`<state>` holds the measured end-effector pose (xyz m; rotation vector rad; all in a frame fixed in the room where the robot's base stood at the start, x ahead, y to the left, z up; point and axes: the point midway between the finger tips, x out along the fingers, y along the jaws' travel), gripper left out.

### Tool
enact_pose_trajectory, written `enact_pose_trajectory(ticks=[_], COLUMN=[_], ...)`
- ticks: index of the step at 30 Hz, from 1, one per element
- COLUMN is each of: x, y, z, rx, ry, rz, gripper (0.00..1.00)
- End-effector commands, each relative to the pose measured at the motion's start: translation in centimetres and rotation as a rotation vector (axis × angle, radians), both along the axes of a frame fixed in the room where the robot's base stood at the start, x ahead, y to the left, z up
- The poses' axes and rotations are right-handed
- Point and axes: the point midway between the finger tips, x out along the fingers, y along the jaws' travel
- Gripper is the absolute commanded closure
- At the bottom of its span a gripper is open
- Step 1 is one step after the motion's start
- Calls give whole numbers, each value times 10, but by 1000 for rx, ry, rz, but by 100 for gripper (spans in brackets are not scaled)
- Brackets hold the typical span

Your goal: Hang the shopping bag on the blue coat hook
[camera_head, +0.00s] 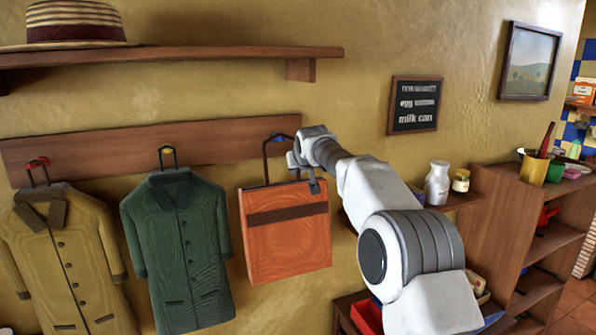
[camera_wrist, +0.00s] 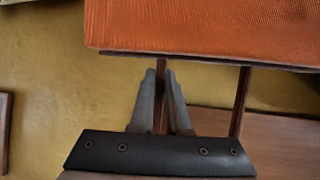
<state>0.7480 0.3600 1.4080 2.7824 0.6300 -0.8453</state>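The shopping bag (camera_head: 287,245) is orange with a dark brown band and a thin dark handle. In the head view it hangs upright below the right end of the rack board. The blue coat hook (camera_head: 283,136) shows as a small blue patch at the top of the handle; I cannot tell whether the handle is over the hook or in front of it. My gripper (camera_head: 306,170) is at the right side of the handle. In the wrist view the bag (camera_wrist: 200,30) is at the top, and my gripper (camera_wrist: 160,78) has its fingers closed around one handle strap.
The rack board (camera_head: 100,155) holds a tan coat (camera_head: 65,255) on a red hook and a green coat (camera_head: 178,250) on a yellow hook, left of the bag. A shelf (camera_head: 200,55) with a straw hat (camera_head: 75,22) is above. A small shelf with a white jar (camera_head: 437,185) is right.

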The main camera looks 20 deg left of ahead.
Motion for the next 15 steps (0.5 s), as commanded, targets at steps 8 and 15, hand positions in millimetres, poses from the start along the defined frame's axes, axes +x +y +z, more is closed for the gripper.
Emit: enact_pose_trajectory(ticks=[8,15], x=[0,-1], y=[0,0], z=[1,0], rx=[0,-1], ry=[-1,2], rz=[0,0], gripper=[51,51])
